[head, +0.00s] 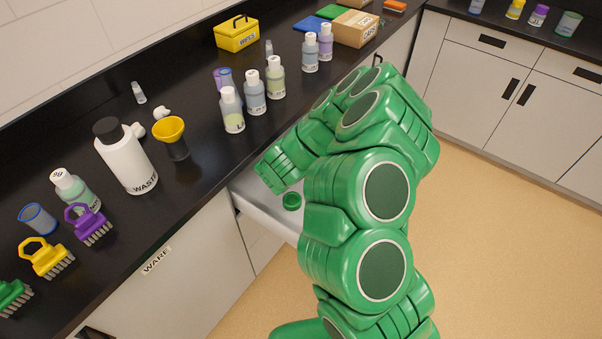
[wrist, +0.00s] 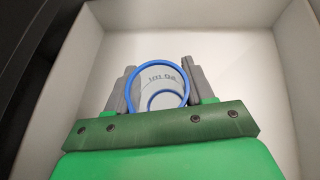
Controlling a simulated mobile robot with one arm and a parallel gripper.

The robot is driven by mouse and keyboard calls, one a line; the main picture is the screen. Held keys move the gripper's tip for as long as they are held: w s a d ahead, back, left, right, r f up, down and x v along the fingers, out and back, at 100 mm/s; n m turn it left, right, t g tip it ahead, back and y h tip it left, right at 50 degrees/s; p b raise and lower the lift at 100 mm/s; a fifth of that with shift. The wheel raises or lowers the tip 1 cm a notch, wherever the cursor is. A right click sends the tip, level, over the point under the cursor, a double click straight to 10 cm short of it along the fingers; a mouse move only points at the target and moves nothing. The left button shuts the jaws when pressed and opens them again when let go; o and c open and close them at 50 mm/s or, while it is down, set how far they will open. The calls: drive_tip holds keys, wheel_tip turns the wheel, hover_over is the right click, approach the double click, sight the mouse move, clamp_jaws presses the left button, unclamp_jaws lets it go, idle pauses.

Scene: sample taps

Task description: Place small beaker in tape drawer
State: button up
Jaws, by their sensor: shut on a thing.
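The small beaker (wrist: 160,82), clear with a blue rim and printed marks, is between my gripper's (wrist: 160,92) two grey fingers in the wrist view. My gripper is shut on it, inside or just over the white open drawer (wrist: 235,60). I cannot tell whether the beaker touches the drawer floor. In the head view the open drawer (head: 245,190) sticks out below the counter, with a green tape roll (head: 291,201) in it. The green end of my arm hangs over the drawer there. My arm hides the fingers, the beaker and much of the drawer.
The black counter (head: 190,185) holds a white waste bottle (head: 126,158), a yellow funnel (head: 169,130), several reagent bottles, brushes and another blue-rimmed beaker (head: 38,219). A drawer front labelled WARE (head: 157,260) is at left. The floor (head: 490,240) at right is clear.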

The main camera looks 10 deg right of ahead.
drive_tip(key=shift+f, duration=3.55)
drive_tip(key=shift+f, duration=0.15)
drive_tip(key=o, duration=1)
drive_tip(key=v, duration=0.9)
drive_tip(key=shift+w, duration=0.1)
drive_tip(key=shift+v, duration=1.05)
drive_tip(key=shift+s+a+r, duration=0.3)
drive_tip(key=shift+s, duration=0.05)
